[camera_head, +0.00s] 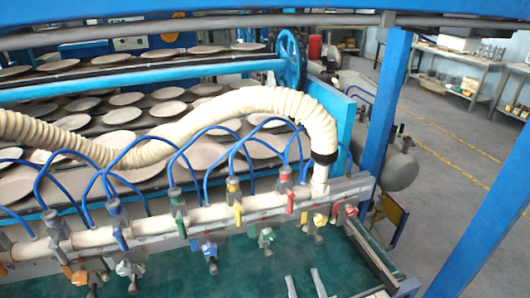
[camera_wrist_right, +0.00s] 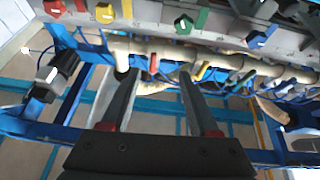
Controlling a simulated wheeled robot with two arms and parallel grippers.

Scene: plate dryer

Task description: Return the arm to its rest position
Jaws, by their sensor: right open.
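My right gripper (camera_head: 302,273) shows at the bottom edge of the head view, over the green surface (camera_head: 230,280), with only its two fingers in sight. In the right wrist view its fingers (camera_wrist_right: 158,74) are apart with nothing held between them. The fingers point toward the pipe and valve row, apart from it as far as I can tell. The rest of my right arm is hidden. My left gripper and arm are not in view.
A pipe row with coloured valves (camera_head: 238,214) and blue hoses crosses ahead of the gripper. A ribbed cream hose (camera_head: 250,98) arches above it. Racks of round plates (camera_head: 125,99) stand behind. A blue post (camera_head: 385,95) stands at right, with open floor (camera_head: 440,150) beyond.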

